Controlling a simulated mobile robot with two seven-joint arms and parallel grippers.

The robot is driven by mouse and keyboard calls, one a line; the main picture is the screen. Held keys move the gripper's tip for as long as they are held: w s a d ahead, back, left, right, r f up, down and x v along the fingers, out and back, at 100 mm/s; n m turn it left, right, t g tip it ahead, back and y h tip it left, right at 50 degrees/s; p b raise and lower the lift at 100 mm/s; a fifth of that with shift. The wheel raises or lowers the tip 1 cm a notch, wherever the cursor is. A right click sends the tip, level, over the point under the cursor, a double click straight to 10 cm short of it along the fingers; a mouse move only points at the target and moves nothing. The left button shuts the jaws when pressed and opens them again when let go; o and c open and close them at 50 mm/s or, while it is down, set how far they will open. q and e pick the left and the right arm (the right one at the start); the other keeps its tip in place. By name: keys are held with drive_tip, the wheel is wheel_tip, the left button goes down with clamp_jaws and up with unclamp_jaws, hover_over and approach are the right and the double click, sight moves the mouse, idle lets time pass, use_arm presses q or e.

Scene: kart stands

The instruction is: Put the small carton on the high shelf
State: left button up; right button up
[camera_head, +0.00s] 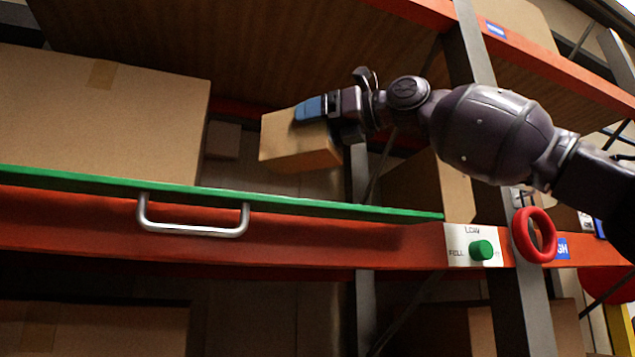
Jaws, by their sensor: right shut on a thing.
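The small carton (298,143) is a plain brown box in the middle of the head view. My right gripper (312,110) comes in from the right and is shut on it, with a blue finger pad on its upper side. The carton is held in the air, slightly tilted, above the green-edged shelf (330,208), with a visible gap below it. The far side of the grip is hidden. My left gripper is not in view.
A large carton (100,125) stands on the shelf at left, and a smaller dark box (222,140) sits farther back. A metal handle (193,231), a green knob (482,250) and a red ring (535,235) are along the front. A grey upright (475,55) stands at right.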

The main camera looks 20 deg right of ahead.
wheel_tip(320, 180, down, 10)
drive_tip(key=shift+f, duration=0.1)
idle(0.4)
drive_tip(key=shift+f+b, duration=0.15)
drive_tip(key=shift+b, duration=0.25)
drive_tip(key=o, duration=1.1)
drive_tip(key=shift+s+d, duration=0.2)
drive_tip(key=shift+d, duration=0.1)
drive_tip(key=b+v, duration=0.2)
drive_tip(key=v, duration=0.9)
drive_tip(key=shift+s, duration=0.15)
